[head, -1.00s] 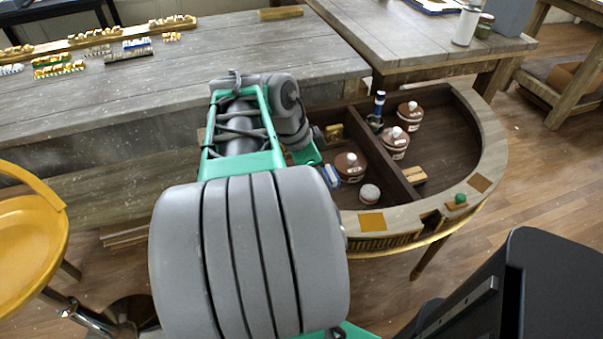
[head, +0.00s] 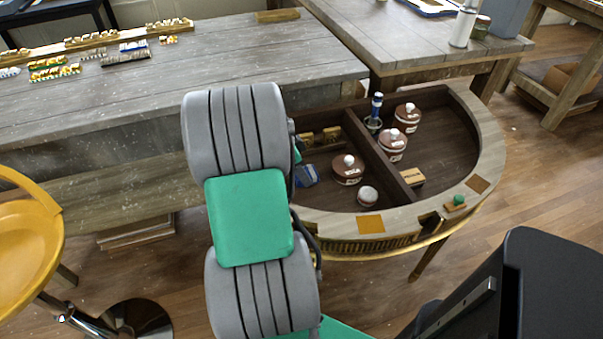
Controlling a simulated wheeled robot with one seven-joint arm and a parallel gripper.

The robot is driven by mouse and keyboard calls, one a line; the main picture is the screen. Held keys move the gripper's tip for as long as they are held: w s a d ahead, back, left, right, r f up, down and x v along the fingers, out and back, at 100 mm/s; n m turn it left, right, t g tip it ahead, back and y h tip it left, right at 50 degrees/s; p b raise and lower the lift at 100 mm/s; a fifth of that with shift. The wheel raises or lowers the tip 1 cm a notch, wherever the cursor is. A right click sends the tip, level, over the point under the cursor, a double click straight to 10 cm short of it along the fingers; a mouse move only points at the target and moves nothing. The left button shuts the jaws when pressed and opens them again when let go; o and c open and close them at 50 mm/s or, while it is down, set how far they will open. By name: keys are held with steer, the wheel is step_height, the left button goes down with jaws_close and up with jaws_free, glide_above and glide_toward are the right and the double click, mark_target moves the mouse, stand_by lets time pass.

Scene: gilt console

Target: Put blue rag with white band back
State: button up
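The blue rag (head: 307,176) shows in the head view as a small blue bundle with a pale edge. It appears at the left compartment of the half-round console (head: 483,125), left of a brown lidded jar (head: 347,170). Part of it may be hidden behind my arm. I cannot tell whether it rests on the compartment floor or is held. My gripper is not in view; the grey and green links of my arm stand in front of the console's left end and hide what is behind them.
A divider (head: 378,150) splits the console. A small round pot (head: 367,196) sits near the front rim. A yellow chair (head: 28,235) is at left, a black one (head: 550,290) at right.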

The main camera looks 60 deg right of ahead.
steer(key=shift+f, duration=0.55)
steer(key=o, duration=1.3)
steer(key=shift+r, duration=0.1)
